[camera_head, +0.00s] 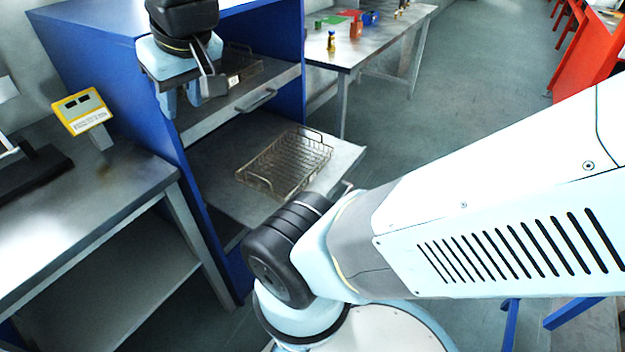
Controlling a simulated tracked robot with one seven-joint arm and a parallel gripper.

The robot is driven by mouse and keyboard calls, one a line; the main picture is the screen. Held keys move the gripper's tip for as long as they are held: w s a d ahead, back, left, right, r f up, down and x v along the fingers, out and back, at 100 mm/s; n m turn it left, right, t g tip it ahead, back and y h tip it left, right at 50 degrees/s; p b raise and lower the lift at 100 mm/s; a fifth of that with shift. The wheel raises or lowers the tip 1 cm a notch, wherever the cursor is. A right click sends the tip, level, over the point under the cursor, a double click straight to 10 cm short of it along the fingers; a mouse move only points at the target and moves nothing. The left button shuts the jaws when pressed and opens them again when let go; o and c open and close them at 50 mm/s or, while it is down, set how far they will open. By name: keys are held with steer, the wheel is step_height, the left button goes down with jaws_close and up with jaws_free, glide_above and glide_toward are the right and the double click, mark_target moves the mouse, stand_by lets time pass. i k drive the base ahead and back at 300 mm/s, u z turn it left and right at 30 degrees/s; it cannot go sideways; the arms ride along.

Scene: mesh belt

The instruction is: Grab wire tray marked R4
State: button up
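A wire tray (285,165) with raised end handles lies on the lower pulled-out shelf of the blue rack. No readable mark shows on it. Another wire tray (245,66) is on the upper shelf, partly hidden behind my gripper. A small pale tag (234,80) shows at its near side, too small to read. My gripper (190,92) is at the upper left, over the front of the upper shelf, pointing down. Its fingers are partly hidden by its own body. I cannot tell whether it touches the upper tray or is open or shut.
The blue rack (95,45) has an upper shelf (215,122) with a front handle and a lower shelf (225,150). A metal bench (130,180) with a yellow display (82,110) stands left. A table (385,45) with small items stands behind. Floor at right is open.

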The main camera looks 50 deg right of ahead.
mark_target(287, 160)
steer(key=z, duration=1.6)
steer(key=k, duration=0.9)
steer(key=i, duration=0.9)
steer(key=u, duration=0.1)
